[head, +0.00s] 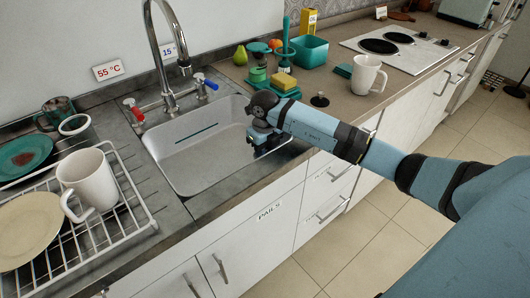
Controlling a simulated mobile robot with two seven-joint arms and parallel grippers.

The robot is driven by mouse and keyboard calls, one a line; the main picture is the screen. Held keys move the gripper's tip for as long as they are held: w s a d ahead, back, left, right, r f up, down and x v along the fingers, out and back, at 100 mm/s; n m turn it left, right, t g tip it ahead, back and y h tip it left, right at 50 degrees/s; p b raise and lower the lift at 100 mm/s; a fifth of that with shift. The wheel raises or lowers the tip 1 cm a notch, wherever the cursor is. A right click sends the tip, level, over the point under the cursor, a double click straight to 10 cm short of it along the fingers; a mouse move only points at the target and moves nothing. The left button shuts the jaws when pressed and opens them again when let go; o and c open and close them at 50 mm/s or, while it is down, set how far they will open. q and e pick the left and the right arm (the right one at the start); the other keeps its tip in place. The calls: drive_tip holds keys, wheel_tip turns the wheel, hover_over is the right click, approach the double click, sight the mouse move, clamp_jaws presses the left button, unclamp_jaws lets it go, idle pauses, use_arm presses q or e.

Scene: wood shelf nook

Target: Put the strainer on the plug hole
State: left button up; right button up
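My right gripper (262,148) points down over the right end of the white sink basin (188,168). Its fingers are small and dark at this distance, so I cannot tell whether they are open or hold anything. A small dark round piece with an upright knob (320,100) stands on the counter right of the basin; it may be the strainer, but it is too small to be sure. The plug hole does not show clearly; my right gripper and forearm cover part of the basin. My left gripper is not in view.
A tap (165,75) with red and blue handles stands behind the basin. A wire dish rack (110,222) with a white mug (90,185) and plates is at left. A sponge (284,81), teal tub (308,50), white mug (367,75) and hob (395,46) are at right.

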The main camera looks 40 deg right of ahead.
drive_tip(key=shift+f, duration=0.45)
drive_tip(key=shift+f, duration=0.2)
drive_tip(key=o, duration=0.9)
drive_tip(key=shift+r, duration=0.1)
